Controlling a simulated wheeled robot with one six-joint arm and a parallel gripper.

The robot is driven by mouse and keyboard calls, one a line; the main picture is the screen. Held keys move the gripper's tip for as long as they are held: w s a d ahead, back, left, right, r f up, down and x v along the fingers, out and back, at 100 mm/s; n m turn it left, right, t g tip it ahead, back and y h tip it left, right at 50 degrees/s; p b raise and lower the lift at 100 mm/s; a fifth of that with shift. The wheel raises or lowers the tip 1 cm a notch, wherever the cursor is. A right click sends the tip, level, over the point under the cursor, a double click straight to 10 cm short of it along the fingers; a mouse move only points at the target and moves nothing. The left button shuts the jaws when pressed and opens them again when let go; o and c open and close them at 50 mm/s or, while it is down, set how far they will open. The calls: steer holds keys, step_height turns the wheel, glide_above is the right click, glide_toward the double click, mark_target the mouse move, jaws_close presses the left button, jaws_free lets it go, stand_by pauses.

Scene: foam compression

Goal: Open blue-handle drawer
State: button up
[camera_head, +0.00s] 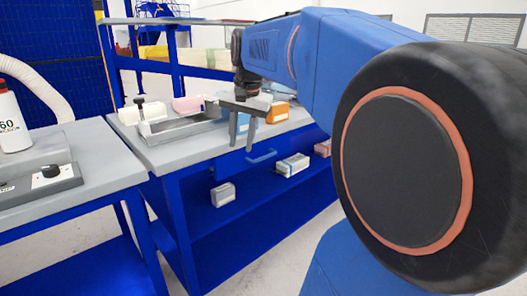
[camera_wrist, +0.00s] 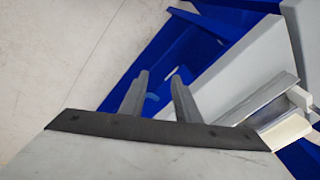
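The blue drawer (camera_head: 232,166) is set under the grey top of the blue workbench, and its front looks flush with the bench. Its light blue bar handle (camera_head: 262,156) shows just right of and below my gripper (camera_head: 242,148). My gripper points down at the bench's front edge, with its two fingers apart and nothing between them. In the wrist view, the fingers (camera_wrist: 158,78) are spread, and a small piece of the blue handle (camera_wrist: 152,97) shows in the gap beyond them. I cannot tell whether a finger touches the handle.
The workbench top (camera_head: 165,153) holds a metal fixture (camera_head: 180,128), a white block (camera_head: 140,112), a pink block (camera_head: 188,104) and an orange block (camera_head: 278,112). Small boxes (camera_head: 223,194) sit on the lower shelf. A second table (camera_head: 95,160) stands left. Floor in front is clear.

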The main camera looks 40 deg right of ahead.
mark_target(266, 157)
steer(key=w+d+r+m, duration=0.2)
steer(key=d+r+m, duration=0.1)
steer(key=d, duration=0.5)
steer(key=w+d+r+m, duration=0.1)
steer(key=d+r+m, duration=0.2)
steer(key=d, duration=0.5)
steer(key=shift+g, duration=0.3)
steer(key=w+f, duration=0.1)
steer(key=f, duration=0.4)
steer(key=w+f, duration=0.1)
steer(key=f, duration=0.5)
steer(key=w+f, duration=0.1)
steer(key=f, duration=0.5)
steer(key=shift+w+d, duration=0.25)
steer(key=shift+r, duration=0.1)
jaws_close()
